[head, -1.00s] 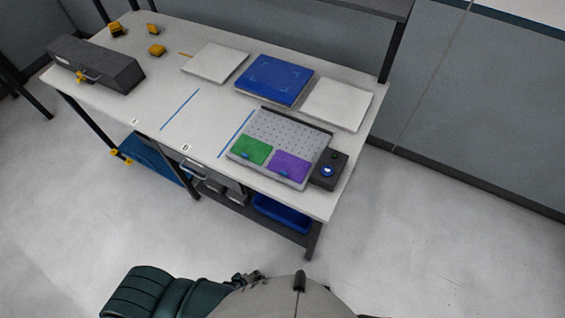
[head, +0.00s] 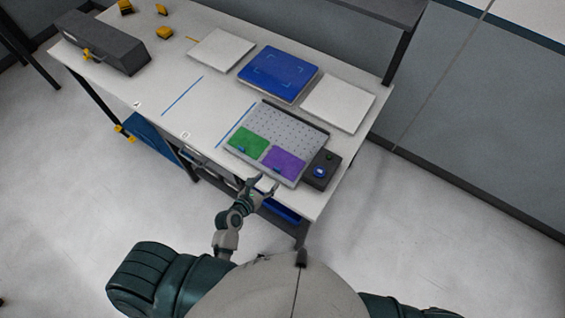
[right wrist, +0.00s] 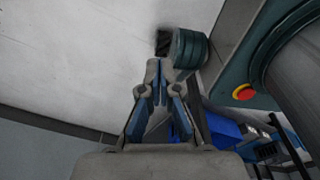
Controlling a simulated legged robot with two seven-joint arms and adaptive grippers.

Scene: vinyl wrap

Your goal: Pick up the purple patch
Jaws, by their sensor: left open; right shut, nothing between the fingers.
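The purple patch (head: 284,163) lies flat on the front right part of a grey perforated board (head: 290,127) on the table, in the head view. A green patch (head: 248,142) lies left of it.
A dark box with a blue button (head: 319,171) stands right of the board. A blue panel (head: 278,74) and white sheets (head: 338,103) lie behind. A grey toolbox (head: 104,42) is far left. A blue bin (head: 280,211) sits under the table. The left middle tabletop is mostly clear.

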